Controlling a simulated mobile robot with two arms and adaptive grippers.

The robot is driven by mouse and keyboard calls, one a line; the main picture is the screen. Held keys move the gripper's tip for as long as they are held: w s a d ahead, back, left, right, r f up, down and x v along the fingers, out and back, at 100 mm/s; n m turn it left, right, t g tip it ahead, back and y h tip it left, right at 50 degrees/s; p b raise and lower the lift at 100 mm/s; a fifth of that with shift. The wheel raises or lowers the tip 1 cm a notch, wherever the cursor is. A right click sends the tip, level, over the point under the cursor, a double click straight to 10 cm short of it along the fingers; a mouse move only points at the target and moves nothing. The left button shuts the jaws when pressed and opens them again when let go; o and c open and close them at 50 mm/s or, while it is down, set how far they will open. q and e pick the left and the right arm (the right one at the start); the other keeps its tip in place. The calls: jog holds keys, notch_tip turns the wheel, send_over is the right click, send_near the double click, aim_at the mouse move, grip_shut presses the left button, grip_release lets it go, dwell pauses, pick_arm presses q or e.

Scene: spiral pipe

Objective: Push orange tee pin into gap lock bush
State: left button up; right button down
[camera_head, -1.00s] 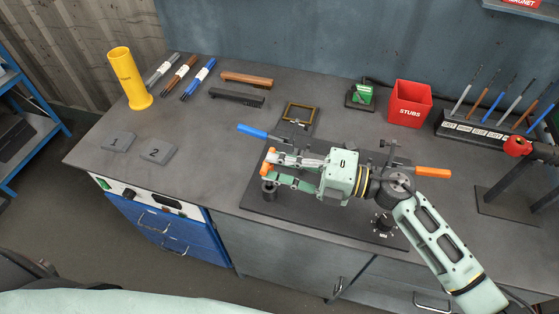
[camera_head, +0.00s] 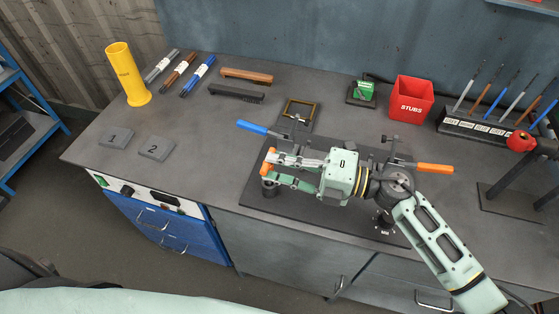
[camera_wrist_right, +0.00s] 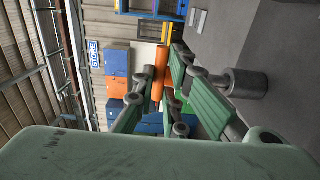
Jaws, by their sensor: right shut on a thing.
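My right gripper (camera_head: 269,162) comes in from the right over the dark fixture plate and is shut on the orange tee pin (camera_head: 266,168). The pin's orange body shows at the fingertips; it also shows between the fingers in the right wrist view (camera_wrist_right: 163,60). A dark round bush (camera_head: 269,188) stands on the plate just below the fingertips in the head view. A dark cylinder (camera_wrist_right: 248,83) shows right of the fingers in the wrist view. Whether the pin touches a bush is hidden by the fingers. My left gripper is out of view.
A blue-handled lever (camera_head: 252,129) and an orange-handled lever (camera_head: 434,168) flank the fixture plate (camera_head: 256,204). A yellow tube (camera_head: 127,75) stands at left.

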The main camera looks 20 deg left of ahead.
jog(key=shift+f+b, duration=1.35)
jog(key=shift+f, duration=0.4)
jog(key=c, duration=1.7)
grip_release()
